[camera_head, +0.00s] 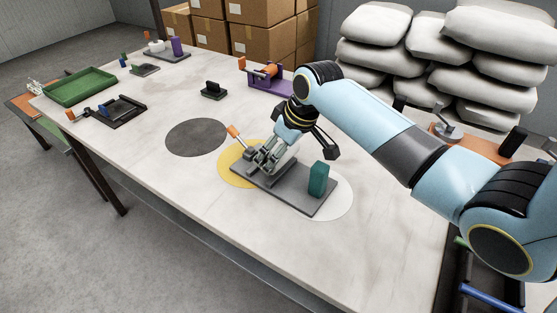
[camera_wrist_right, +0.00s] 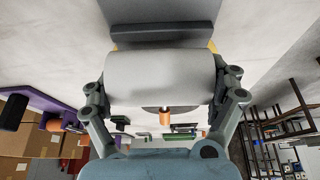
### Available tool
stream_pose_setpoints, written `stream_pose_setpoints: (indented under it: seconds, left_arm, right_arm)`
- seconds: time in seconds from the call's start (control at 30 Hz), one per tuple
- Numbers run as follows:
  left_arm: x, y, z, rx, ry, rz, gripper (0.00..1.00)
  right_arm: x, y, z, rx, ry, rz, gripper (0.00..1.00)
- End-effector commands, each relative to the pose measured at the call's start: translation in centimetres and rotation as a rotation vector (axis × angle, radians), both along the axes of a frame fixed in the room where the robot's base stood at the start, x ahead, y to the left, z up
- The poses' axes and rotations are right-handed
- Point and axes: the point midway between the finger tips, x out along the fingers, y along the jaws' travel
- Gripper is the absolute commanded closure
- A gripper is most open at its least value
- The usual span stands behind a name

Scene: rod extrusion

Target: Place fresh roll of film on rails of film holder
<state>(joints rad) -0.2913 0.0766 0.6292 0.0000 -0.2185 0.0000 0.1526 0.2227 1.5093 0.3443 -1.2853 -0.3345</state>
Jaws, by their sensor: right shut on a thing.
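My right gripper (camera_head: 265,160) is low over a dark grey base plate (camera_head: 285,192) in the head view. In the right wrist view its fingers (camera_wrist_right: 162,95) are shut on a pale, whitish roll (camera_wrist_right: 160,70) that lies crosswise between them. In the head view the roll is hard to make out among the fingers. The plate carries an upright teal block (camera_head: 318,179) at its right end and an orange-tipped lever (camera_head: 234,132) shows beside its left end. I cannot tell whether the roll touches the plate or which fixture is the film holder. My left gripper is out of view.
The plate lies across a yellow disc (camera_head: 228,172) and a white disc (camera_head: 343,203). A dark grey disc (camera_head: 196,137) is bare. A purple fixture (camera_head: 270,87), small black block (camera_head: 214,91) and green tray (camera_head: 80,87) stand farther back. The front tabletop is clear.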

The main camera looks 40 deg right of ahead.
Motion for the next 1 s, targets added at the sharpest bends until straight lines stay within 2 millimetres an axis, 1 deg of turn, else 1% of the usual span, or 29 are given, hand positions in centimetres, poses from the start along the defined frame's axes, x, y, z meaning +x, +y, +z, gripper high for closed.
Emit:
stream_pose_setpoints:
  seconds: [0.03,0.07,0.1,0.13,0.2,0.4,0.43,0.5,0.77,0.87,1.0]
  left_arm:
    - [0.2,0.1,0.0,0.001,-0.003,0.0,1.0]
    - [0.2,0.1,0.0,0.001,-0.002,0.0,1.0]
    - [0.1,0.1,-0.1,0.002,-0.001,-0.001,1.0]
    - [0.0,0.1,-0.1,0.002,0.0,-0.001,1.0]
    - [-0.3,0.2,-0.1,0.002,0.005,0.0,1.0]
    - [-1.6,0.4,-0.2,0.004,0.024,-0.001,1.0]
    - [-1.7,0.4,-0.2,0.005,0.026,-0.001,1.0]
    - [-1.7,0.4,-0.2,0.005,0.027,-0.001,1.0]
    - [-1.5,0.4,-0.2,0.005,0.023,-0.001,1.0]
    - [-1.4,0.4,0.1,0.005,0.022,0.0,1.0]
    - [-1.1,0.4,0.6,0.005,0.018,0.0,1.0]
  right_arm:
    - [-0.1,0.0,-0.9,0.002,0.004,-0.001,0.46]
    - [-0.1,0.0,-1.4,0.001,0.005,-0.001,0.46]
    - [-0.1,0.0,-1.9,0.001,0.002,-0.001,0.51]
    - [-0.1,0.0,-2.3,0.002,0.003,0.0,0.52]
    - [-0.2,0.1,-2.8,0.0,0.003,-0.001,0.52]
    - [-0.5,0.0,-3.2,0.001,0.013,0.0,0.52]
    - [-0.6,0.0,-3.2,0.0,0.014,0.0,0.07]
    - [-0.6,0.0,-3.3,0.0,0.015,0.0,0.0]
    - [-0.5,-0.1,-2.8,-0.002,0.008,0.0,0.0]
    - [-0.8,-0.3,-1.6,-0.003,0.004,0.001,0.0]
    - [-1.7,-0.6,1.1,-0.003,0.001,0.001,0.0]
